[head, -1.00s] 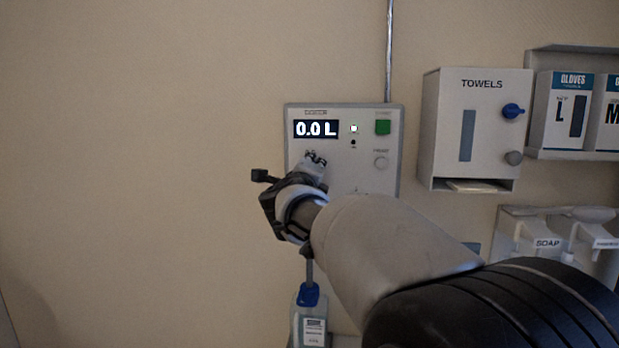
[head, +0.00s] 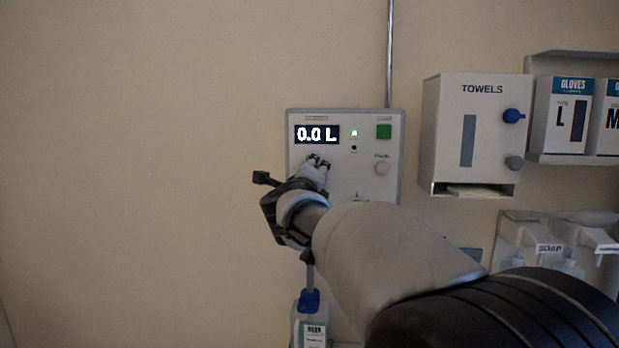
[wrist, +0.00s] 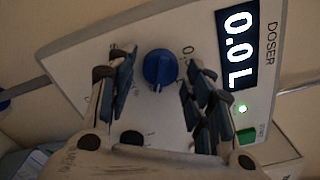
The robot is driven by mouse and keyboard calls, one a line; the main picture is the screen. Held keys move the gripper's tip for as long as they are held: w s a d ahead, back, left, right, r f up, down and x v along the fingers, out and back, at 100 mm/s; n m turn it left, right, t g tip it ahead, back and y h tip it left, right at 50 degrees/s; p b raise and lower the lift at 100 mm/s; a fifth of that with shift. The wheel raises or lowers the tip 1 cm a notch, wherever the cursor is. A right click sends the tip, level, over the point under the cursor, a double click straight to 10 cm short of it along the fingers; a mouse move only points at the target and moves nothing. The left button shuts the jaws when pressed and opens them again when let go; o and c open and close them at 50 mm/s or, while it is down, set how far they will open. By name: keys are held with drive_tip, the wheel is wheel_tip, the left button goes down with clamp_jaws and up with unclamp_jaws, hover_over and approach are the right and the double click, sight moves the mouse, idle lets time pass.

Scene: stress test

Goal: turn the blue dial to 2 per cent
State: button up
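The blue dial (wrist: 160,68) sits on the face of the white doser unit (wrist: 95,52), which is fixed to the wall. In the wrist view the dial lies between my two finger pairs, with a gap visible on both sides. My gripper (head: 318,160) is open and empty, its fingertips in front of the panel just below the display. The display (head: 317,134) reads 0.0 L, and it also shows in the wrist view (wrist: 238,42). In the head view my gripper hides the dial. The dial's scale marks are too blurred to read.
A bottle with a blue cap (head: 309,300) stands below. The wall at left is clear.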

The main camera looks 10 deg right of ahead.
idle(0.3)
drive_tip(key=v, duration=1.2)
drive_tip(key=shift+r, duration=0.1)
